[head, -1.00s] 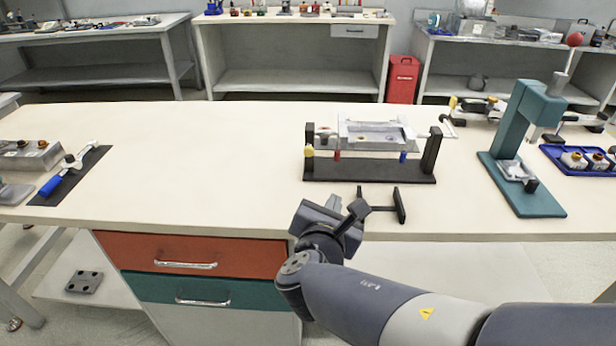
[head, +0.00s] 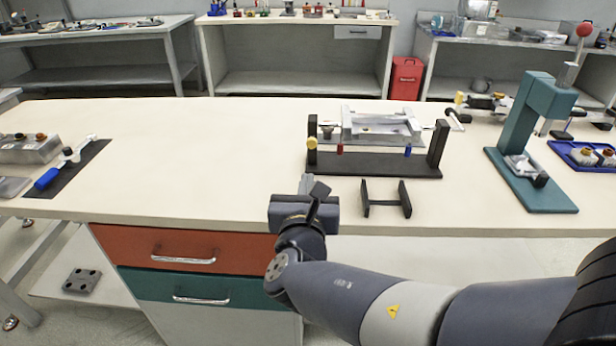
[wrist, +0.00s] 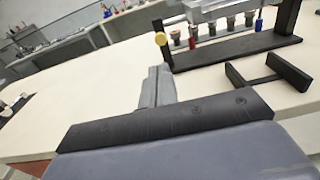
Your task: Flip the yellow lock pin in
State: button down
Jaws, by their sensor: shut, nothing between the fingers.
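The yellow lock pin (head: 311,143) is a small round knob on the left post of a black fixture (head: 375,164). It also shows in the wrist view (wrist: 161,39), beyond my fingers and slightly left of the fixture's post. A silver frame (head: 380,124) is held between the fixture's two posts. My gripper (head: 307,184) is over the front edge of the bench, in front of and below the pin, apart from it. In the wrist view my fingers (wrist: 157,84) are together with nothing between them.
A low black H-shaped stand (head: 386,198) is on the bench right of my gripper, in front of the fixture. A teal press (head: 535,130) stands farther right, beside a blue tray (head: 588,156).

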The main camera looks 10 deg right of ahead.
aim_at(311, 144)
jog(key=b+x, duration=0.1)
jog(key=x, duration=1)
jog(key=shift+w+d+f+b, duration=0.1)
jog(key=shift+w+d+b, duration=0.05)
jog(key=shift+w+b, duration=0.2)
jog(key=shift+w+d, duration=0.1)
jog(key=shift+w, duration=0.3)
